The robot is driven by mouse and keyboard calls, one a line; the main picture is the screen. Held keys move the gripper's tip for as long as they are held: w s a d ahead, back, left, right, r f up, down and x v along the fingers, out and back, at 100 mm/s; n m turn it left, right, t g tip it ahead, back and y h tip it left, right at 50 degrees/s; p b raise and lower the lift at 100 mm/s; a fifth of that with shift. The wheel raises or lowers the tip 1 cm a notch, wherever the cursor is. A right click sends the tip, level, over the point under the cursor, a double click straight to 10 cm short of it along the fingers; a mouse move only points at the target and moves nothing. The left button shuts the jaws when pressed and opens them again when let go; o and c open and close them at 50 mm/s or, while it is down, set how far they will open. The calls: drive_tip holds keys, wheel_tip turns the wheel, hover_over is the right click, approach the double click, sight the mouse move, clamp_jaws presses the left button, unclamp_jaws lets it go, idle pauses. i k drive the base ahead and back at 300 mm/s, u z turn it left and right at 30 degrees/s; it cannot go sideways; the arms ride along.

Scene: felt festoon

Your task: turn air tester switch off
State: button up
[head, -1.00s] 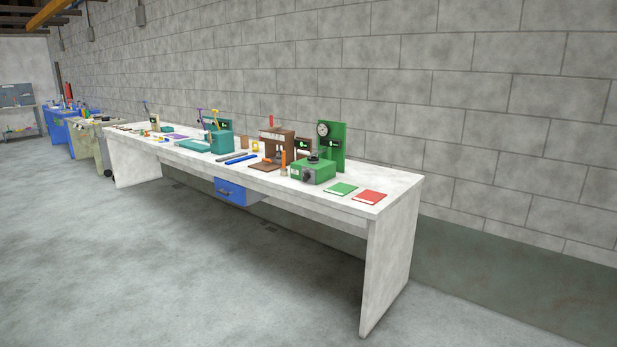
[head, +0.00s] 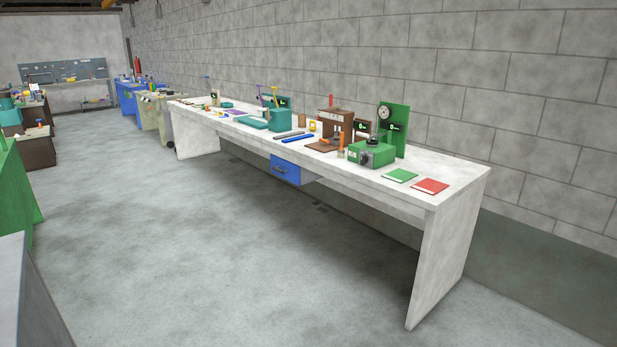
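A green box-shaped device (head: 372,154) with a dark knob on its front stands near the right end of the white bench. Behind it rises a green upright panel (head: 396,125) with a round gauge and a small dark display. Either may belong to the air tester; I cannot tell which, and the switch is too small to make out. My gripper is not in view.
The long white bench (head: 455,181) runs along the block wall, with a blue drawer (head: 286,170) below. Green (head: 400,175) and red (head: 430,186) books lie at its right end. A grey surface (head: 12,290) and green furniture (head: 18,190) stand at left. The middle floor is open.

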sight(364, 159)
drive_tip(key=u, duration=0.4)
drive_tip(key=i, duration=0.6)
drive_tip(key=u, duration=0.7)
drive_tip(key=i, duration=0.8)
drive_tip(key=u, duration=0.3)
drive_tip(key=i, duration=1.55)
drive_tip(key=z, duration=0.7)
drive_tip(key=i, duration=1)
drive_tip(key=z, duration=0.6)
